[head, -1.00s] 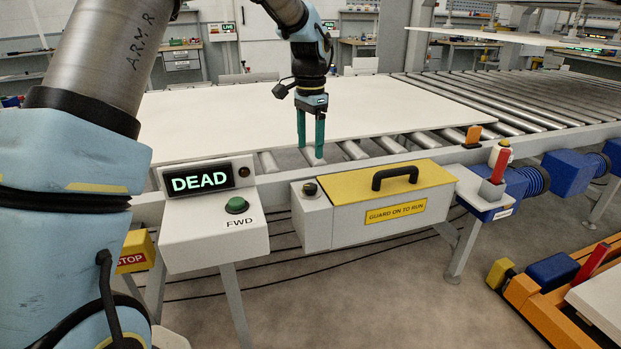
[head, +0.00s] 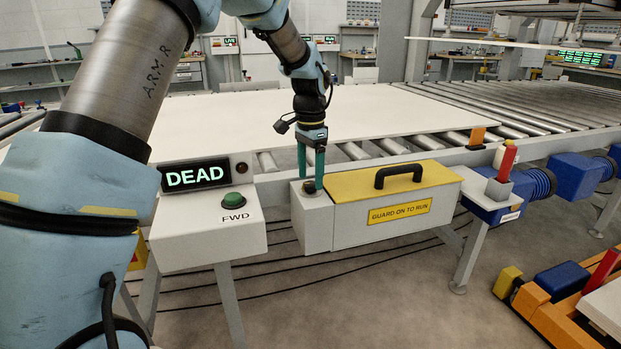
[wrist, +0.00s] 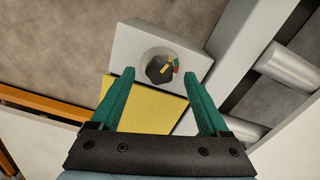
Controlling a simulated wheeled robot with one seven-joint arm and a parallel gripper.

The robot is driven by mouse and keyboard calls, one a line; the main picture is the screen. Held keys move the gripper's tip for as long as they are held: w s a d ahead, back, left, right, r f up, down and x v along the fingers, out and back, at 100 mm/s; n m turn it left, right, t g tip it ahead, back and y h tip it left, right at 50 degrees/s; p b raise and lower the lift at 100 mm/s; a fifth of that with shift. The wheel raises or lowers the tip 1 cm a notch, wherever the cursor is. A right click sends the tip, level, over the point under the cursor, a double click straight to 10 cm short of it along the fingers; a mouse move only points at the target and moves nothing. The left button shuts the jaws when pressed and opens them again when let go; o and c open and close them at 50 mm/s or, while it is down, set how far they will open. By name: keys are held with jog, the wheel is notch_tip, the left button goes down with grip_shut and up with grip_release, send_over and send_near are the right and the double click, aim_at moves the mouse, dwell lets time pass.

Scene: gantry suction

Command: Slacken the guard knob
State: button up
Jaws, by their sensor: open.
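The guard knob (head: 309,187) is a small black knob on top of the grey box at the left end of the yellow guard. In the wrist view the knob (wrist: 158,68) shows a yellow pointer mark, with small red and green marks beside it. My gripper (head: 314,186) points down at the knob, its green fingers apart. In the wrist view the open fingers (wrist: 165,78) stand either side of the knob's line, with the knob just beyond their tips. Whether the fingers touch it cannot be told. The yellow guard (head: 345,185) has a black handle and reads "GUARD ON TO RUN".
A control box with a "DEAD" display (head: 195,177) and a green FWD button (head: 234,201) stands to the left. A roller conveyor with a large white panel (head: 220,115) lies behind. A red lever (head: 507,160) stands at the guard's right.

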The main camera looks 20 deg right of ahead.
jog(key=shift+f, duration=0.75)
jog(key=shift+c, duration=0.4)
grip_shut()
